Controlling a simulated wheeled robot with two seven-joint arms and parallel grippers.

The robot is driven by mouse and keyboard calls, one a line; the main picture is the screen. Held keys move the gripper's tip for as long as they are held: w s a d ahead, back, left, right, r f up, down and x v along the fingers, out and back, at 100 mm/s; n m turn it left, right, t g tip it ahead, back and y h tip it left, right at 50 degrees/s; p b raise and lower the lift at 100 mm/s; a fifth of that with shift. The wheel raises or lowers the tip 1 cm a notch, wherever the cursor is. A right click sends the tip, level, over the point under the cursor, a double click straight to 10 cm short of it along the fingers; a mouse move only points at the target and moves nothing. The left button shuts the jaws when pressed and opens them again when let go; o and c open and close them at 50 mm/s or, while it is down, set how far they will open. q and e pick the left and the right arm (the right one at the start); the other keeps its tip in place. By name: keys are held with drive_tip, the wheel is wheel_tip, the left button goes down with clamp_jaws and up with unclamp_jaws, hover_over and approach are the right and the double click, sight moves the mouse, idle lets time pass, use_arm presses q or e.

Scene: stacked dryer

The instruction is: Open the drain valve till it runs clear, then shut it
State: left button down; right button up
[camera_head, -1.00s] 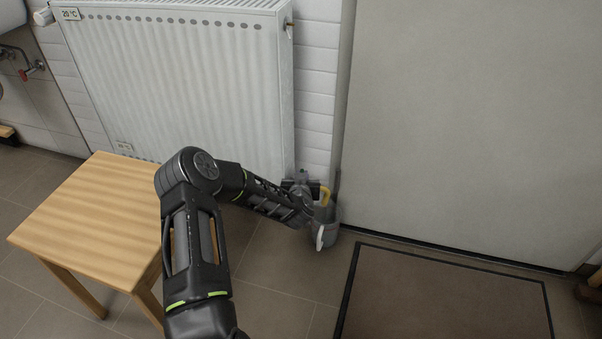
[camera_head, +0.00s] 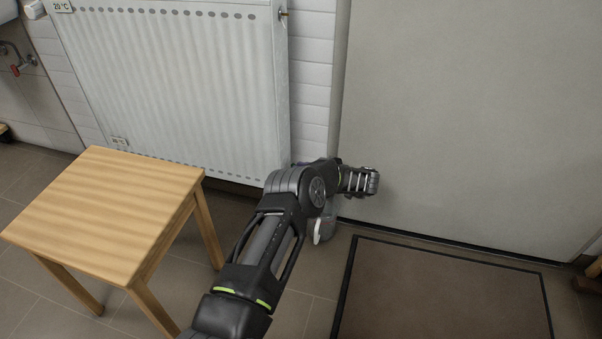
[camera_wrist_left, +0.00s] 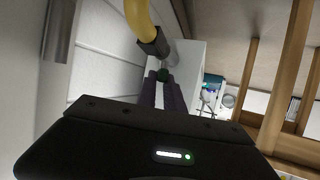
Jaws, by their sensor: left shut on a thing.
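My left gripper (camera_wrist_left: 163,92) is shut on a small dark green knob (camera_wrist_left: 163,75), seen between its fingertips in the left wrist view. I take the knob to be the drain valve's handle. Just beyond it a yellow pipe (camera_wrist_left: 139,18) ends in a dark grey fitting (camera_wrist_left: 154,43). In the head view my left arm hides the valve and the pipe, and the fingertips cannot be made out. A grey container (camera_head: 325,228) with a white handle (camera_head: 317,229) stands on the floor, partly hidden behind the elbow. No water is visible. My right gripper is not in view.
A white radiator (camera_head: 180,85) is on the wall behind. A wooden table (camera_head: 105,205) stands at the left. A large pale door (camera_head: 480,110) is at the right, with a brown mat (camera_head: 440,295) before it. Tiled floor lies between table and mat.

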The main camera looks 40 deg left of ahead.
use_arm(q)
drive_tip(key=shift+w+n+g+b, duration=0.1)
drive_tip(key=shift+n+g+b, duration=0.3)
drive_tip(key=shift+n+g, duration=0.15)
drive_tip(key=shift+g, duration=0.25)
drive_tip(key=c, duration=1.5)
unclamp_jaws()
drive_tip(key=shift+o, duration=0.2)
drive_tip(key=p+v, duration=0.3)
drive_tip(key=v, duration=0.4)
drive_tip(key=shift+d+p, duration=0.3)
